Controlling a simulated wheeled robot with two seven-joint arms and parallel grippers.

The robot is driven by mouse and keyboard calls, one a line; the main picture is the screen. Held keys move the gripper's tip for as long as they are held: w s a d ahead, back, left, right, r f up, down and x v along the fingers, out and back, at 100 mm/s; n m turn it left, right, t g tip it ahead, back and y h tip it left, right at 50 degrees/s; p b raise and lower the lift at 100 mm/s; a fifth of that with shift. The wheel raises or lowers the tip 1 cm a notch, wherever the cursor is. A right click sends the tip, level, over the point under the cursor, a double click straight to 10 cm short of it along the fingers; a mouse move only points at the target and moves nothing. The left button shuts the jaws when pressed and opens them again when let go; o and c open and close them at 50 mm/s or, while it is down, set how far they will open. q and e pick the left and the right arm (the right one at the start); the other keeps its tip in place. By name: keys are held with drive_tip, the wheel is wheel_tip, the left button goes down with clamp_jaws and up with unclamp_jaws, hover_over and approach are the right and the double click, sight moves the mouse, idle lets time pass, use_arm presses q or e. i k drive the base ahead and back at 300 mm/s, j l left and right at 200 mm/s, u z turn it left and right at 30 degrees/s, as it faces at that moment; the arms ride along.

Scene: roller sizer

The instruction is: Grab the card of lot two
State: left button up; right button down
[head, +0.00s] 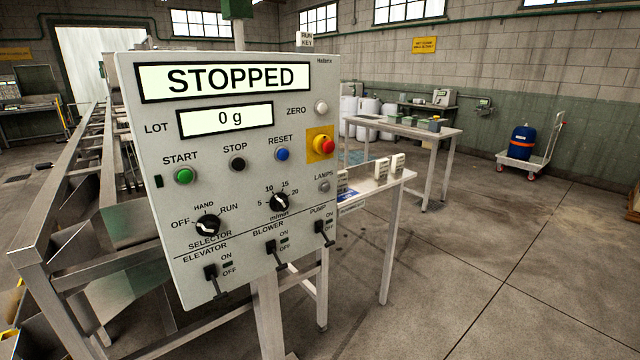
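One card (382,168) and another card (398,162) stand close together near the table's right end. A further card (342,180) is partly hidden behind the panel's right edge. The print on them is too small to read, so I cannot tell which is the card of lot two. Neither of my grippers is in view.
The control panel (225,135) fills the near middle; its display reads STOPPED and 0 g. Metal roller machinery (60,200) lies left. A farther table (440,132) and a blue drum (522,142) on a trolley stand behind. The floor (500,260) at right is clear.

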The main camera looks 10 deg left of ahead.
sight(342, 175)
drive_tip(key=i+l+u, duration=0.45)
drive_tip(key=l, duration=0.15)
drive_tip(key=i+l+u, duration=0.2)
drive_tip(key=l, duration=0.15)
drive_tip(key=l+u, duration=0.25)
drive_tip(key=i+l, duration=0.05)
drive_tip(key=l, duration=0.05)
